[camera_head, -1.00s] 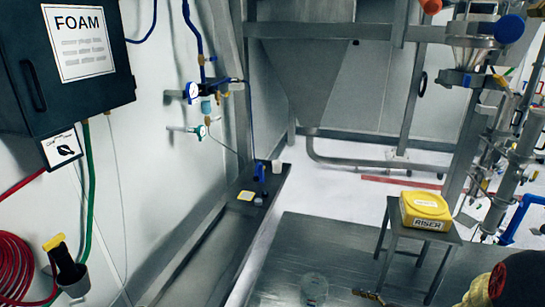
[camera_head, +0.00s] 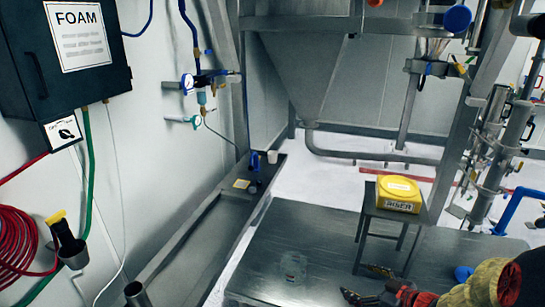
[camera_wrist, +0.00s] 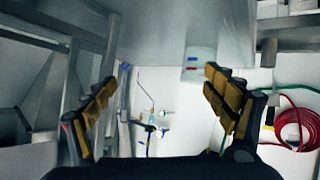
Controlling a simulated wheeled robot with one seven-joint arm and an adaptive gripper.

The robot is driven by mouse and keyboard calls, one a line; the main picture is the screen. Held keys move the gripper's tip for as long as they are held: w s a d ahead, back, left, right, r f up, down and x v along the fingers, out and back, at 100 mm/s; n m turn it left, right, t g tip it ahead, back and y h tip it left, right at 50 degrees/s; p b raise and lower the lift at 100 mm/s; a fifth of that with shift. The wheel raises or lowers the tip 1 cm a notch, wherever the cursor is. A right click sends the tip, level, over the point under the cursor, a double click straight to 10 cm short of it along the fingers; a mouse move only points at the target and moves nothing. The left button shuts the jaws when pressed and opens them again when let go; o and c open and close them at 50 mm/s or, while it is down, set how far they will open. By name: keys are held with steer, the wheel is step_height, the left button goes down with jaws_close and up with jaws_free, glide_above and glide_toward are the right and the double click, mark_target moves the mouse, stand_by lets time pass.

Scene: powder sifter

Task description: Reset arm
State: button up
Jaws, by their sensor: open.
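My gripper (camera_head: 366,283) reaches in from the lower right of the head view, low over the metal table (camera_head: 300,235). In the wrist view my gripper (camera_wrist: 160,82) has its two yellow-padded fingers spread wide, with nothing between them. A clear cup (camera_head: 293,266) stands on the table, left of the fingers and apart from them. A clear cup with red and blue marks also shows in the wrist view (camera_wrist: 198,62), near the right finger. Most of my arm is out of the head view.
A yellow block marked RISER (camera_head: 398,193) sits on a small metal stool (camera_head: 375,212) behind my gripper. A narrow bench (camera_head: 205,235) runs along the left wall. A black FOAM box (camera_head: 35,95) and red hose (camera_head: 18,240) hang there. Metal pipework (camera_head: 490,150) stands at right.

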steer(key=w+d+r+m+t+h, duration=0.1)
steer(key=w+d+r+m+h, duration=0.25)
steer(key=r, duration=0.55)
steer(key=s+d+r+m+g+h, duration=0.1)
steer(key=s+d+r+m+h, duration=0.1)
steer(key=s+r+h, duration=0.6)
steer(key=s+a+r+m+g+y, duration=0.1)
steer(key=s+a, duration=0.3)
steer(key=s, duration=0.3)
steer(key=s+a+m+g+y, duration=0.1)
steer(key=s+a+g+y, duration=0.1)
steer(key=s+a, duration=0.3)
steer(key=s+a+r+m+g+y, duration=0.1)
steer(key=s+a, duration=0.4)
steer(key=s, duration=0.5)
steer(key=shift+s+r+g+y, duration=0.3)
steer(key=shift+r+g+y, duration=0.1)
steer(key=shift+y, duration=0.15)
steer(key=shift+c, duration=0.6)
